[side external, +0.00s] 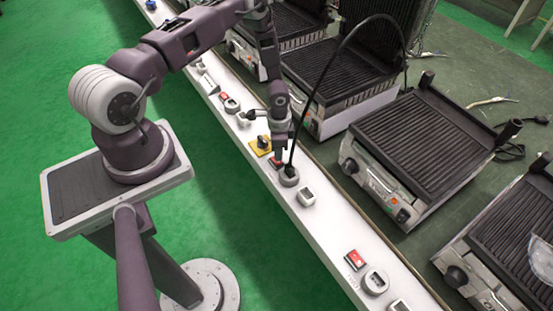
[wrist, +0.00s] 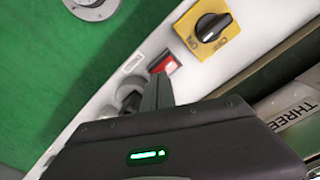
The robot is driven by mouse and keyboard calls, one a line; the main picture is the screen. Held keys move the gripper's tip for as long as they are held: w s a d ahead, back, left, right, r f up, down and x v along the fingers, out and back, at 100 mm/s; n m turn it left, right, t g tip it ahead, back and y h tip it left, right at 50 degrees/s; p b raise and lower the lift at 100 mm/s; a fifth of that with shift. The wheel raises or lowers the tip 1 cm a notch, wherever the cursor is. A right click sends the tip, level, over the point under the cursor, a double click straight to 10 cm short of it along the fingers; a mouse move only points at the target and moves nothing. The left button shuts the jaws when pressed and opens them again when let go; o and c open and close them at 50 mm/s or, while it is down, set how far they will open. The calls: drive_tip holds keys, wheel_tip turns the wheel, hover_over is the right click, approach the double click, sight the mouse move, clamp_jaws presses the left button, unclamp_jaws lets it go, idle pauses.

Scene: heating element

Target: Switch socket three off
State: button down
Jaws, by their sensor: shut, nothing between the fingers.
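My gripper (side external: 279,152) is shut and empty, pointing down at the white strip. Its tip is at or just above a red rocker switch (side external: 275,163), which it partly covers. In the wrist view my gripper (wrist: 159,82) ends right beside the lit red switch (wrist: 167,65); I cannot tell whether they touch. A round socket (side external: 289,177) with a black plug and cable sits next to that switch. A yellow plate with a black rotary knob (side external: 263,145) is on the switch's other side, and shows in the wrist view (wrist: 213,27). A label reading "THREE" (wrist: 297,103) shows at the right.
The white strip (side external: 325,231) carries more sockets and red switches, one nearer (side external: 355,258) and one farther (side external: 223,96). The black cable (side external: 343,45) arches over from the socket.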

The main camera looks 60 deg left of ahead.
drive_tip(key=shift+f, duration=0.9)
idle(0.3)
drive_tip(key=shift+r, duration=3.55)
wheel_tip(320, 180, up, 28)
drive_tip(key=w+d+n+t+y, duration=0.1)
drive_tip(key=d+n+t+y, duration=0.1)
drive_tip(key=n, duration=0.1)
drive_tip(key=s+d+r+n+t, duration=0.15)
drive_tip(key=s+d+r, duration=0.25)
drive_tip(key=s+r, duration=0.45)
drive_tip(key=s+d+r+t+h, duration=0.1)
drive_tip(key=s+d+r, duration=0.2)
drive_tip(key=s, duration=0.3)
drive_tip(key=s+d+r+n+t+h, duration=0.1)
drive_tip(key=s+d+r, duration=0.2)
drive_tip(key=s, duration=0.4)
drive_tip(key=shift+s+d+r, duration=0.2)
drive_tip(key=shift+d+r, duration=0.15)
drive_tip(key=shift+r, duration=0.15)
